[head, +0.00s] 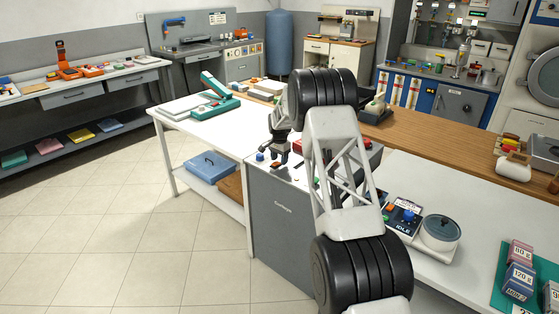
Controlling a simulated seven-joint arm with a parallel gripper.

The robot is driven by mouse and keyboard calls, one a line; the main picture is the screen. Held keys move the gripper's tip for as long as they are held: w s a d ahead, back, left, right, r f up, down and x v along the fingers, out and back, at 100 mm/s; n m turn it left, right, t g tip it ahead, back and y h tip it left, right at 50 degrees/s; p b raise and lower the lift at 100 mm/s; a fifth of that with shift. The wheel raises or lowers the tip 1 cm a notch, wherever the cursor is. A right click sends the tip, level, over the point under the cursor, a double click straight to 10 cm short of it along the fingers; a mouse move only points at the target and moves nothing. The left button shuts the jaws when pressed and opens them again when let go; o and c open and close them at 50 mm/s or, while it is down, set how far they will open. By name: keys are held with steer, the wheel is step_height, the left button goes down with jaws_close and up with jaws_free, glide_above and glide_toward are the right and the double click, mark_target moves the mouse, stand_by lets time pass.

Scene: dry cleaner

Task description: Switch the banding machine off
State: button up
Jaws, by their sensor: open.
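A grey floor-standing cabinet (275,228), with small lettering on its front that I cannot read for certain, stands in the middle and appears to be the banding machine. Its light top carries a blue knob (260,156) and an orange-red control (276,165) near the front left. My gripper (280,161) points down just over these controls, open and empty. I cannot tell whether it touches one of them. My arm hides much of the machine's right side, where a red part shows behind it. The on or off setting cannot be made out.
A white table (186,127) with a green-handled device (216,90) adjoins the machine at left. At right, a dark panel (403,218) reading IDLE stands beside a round grey pot (440,230). A wooden counter (430,133) runs behind. The tiled floor at left is clear.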

steer(key=shift+f, duration=0.2)
steer(key=shift+c, duration=0.3)
steer(key=c, duration=0.9)
steer(key=shift+o, duration=0.2)
steer(key=shift+s, duration=0.1)
steer(key=shift+s+a+r+t+h, duration=0.15)
steer(key=shift+t+h, duration=0.65)
steer(key=shift+s+a+r+t+h, duration=0.1)
steer(key=shift+a+r+t+h, duration=0.05)
steer(key=shift+t+h, duration=0.65)
